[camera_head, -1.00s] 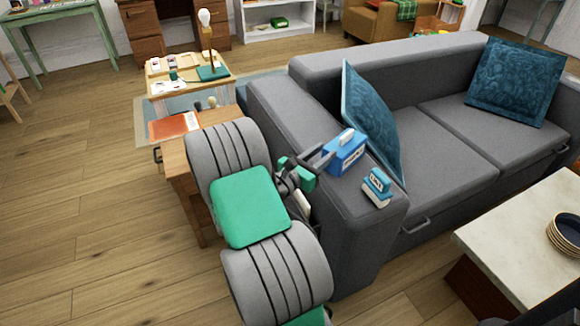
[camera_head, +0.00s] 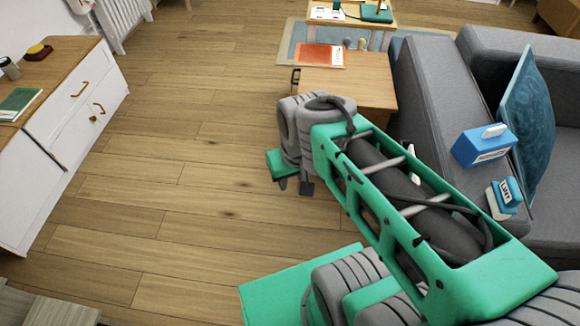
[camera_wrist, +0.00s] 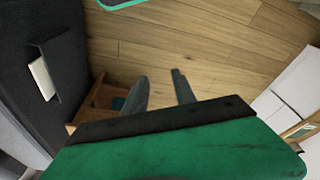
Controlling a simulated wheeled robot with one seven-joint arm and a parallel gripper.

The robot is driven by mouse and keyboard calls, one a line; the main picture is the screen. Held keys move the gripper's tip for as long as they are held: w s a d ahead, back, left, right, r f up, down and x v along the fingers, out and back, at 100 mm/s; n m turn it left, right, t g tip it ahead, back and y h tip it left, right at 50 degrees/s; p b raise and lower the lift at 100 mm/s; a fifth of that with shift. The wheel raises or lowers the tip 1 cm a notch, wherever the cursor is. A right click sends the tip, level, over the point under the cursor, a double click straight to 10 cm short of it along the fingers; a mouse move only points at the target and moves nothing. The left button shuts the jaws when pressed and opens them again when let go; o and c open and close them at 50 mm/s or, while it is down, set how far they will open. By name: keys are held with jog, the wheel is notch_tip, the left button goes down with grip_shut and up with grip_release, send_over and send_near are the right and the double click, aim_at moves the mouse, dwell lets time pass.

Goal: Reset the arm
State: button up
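My gripper (camera_wrist: 160,86) shows in the wrist view with its two grey fingers apart. Nothing is between them, and bare wood floor shows beyond. In the head view my arm is folded, with its green link crossing the lower right. The end of the arm hangs over the floor, in front of the wooden side table (camera_head: 345,85) and left of the sofa. The gripper's fingers show only small and dark there.
A grey sofa (camera_head: 435,95) stands at the right. On its arm are a blue box (camera_head: 484,148) with a white top and a smaller blue-and-white block (camera_head: 505,198). A white cabinet (camera_head: 60,140) stands at the left. The floor between is clear.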

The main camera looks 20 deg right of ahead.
notch_tip(320, 180, up, 21)
jog(key=w+p, duration=0.1)
jog(key=p, duration=1.7)
jog(key=shift+a+f+t, duration=0.15)
jog(key=shift+a+t, duration=0.1)
jog(key=shift+t, duration=0.15)
